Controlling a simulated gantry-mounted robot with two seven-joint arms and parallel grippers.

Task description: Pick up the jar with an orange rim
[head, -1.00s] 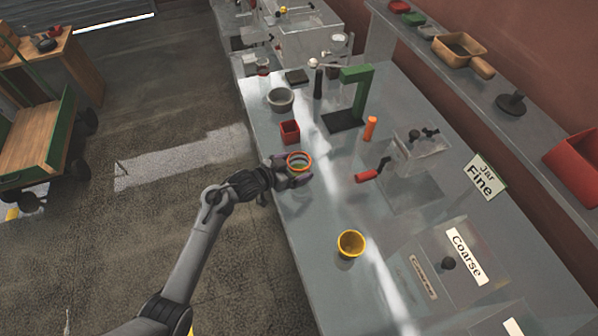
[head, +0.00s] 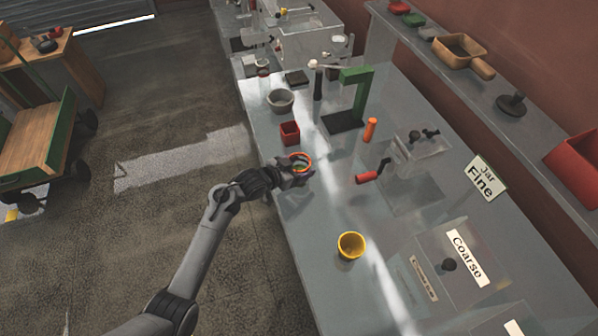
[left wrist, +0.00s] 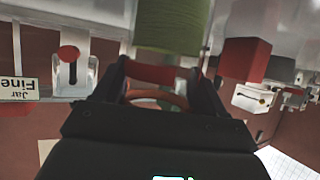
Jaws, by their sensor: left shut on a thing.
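The jar with an orange rim (head: 301,156) is near the left edge of the grey table in the head view. Its inside looks greenish, and its lower part is hidden by my gripper. My left gripper (head: 296,172) is shut on the jar near its rim. In the left wrist view the orange rim (left wrist: 172,99) shows between the two fingers (left wrist: 170,85), with a green cylindrical shape (left wrist: 172,25) beyond it. I cannot tell whether the jar is clear of the table. My right gripper is not in view.
A red square cup (head: 290,133) stands close behind the jar, with a grey bowl (head: 280,101) farther back. A green stand (head: 358,95), an orange cylinder (head: 370,129) and a red-handled crank (head: 368,177) are to the right.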

